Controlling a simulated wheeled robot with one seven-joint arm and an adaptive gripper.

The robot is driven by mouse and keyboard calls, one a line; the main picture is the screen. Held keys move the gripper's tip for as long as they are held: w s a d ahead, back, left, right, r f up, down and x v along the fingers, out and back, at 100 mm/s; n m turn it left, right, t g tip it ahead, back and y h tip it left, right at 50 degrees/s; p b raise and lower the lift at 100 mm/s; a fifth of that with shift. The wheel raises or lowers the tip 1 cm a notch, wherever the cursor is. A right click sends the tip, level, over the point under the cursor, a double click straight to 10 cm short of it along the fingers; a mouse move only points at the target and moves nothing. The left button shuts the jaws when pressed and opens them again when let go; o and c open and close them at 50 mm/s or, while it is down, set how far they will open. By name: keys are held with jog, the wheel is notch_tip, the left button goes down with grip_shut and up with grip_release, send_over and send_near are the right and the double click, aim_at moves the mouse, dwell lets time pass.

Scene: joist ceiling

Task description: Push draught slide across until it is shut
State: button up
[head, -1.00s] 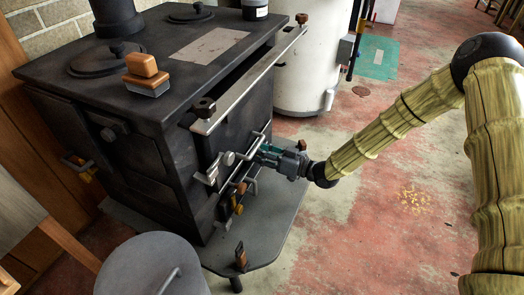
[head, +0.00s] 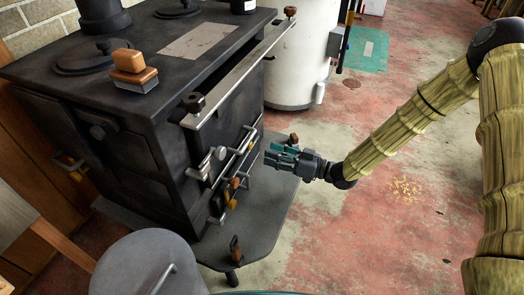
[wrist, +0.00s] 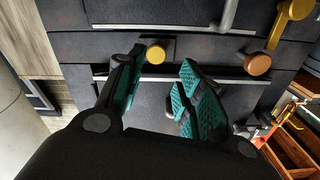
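The black stove (head: 130,150) stands at the left in the head view. Its front carries metal strips, handles and knobs. In the wrist view a brass knob (wrist: 155,53) sits just ahead of my fingers, with a copper-coloured knob (wrist: 257,63) to its right and a thin metal strip (wrist: 215,79) below. I cannot tell for sure which fitting is the draught slide or how far it is across. My gripper (head: 273,155) is in front of the stove's face, apparently clear of it. In the wrist view my gripper (wrist: 157,82) is open, with nothing between its green-padded fingers.
A long rail (head: 240,75) runs along the stove's top front edge. A grey plate (head: 255,215) lies under the stove, with a small brown-handled fitting (head: 235,248) on it. A round grey stool (head: 140,265) stands close in front. Red-grey floor (head: 360,235) is free at right.

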jog(key=shift+v, duration=1.95)
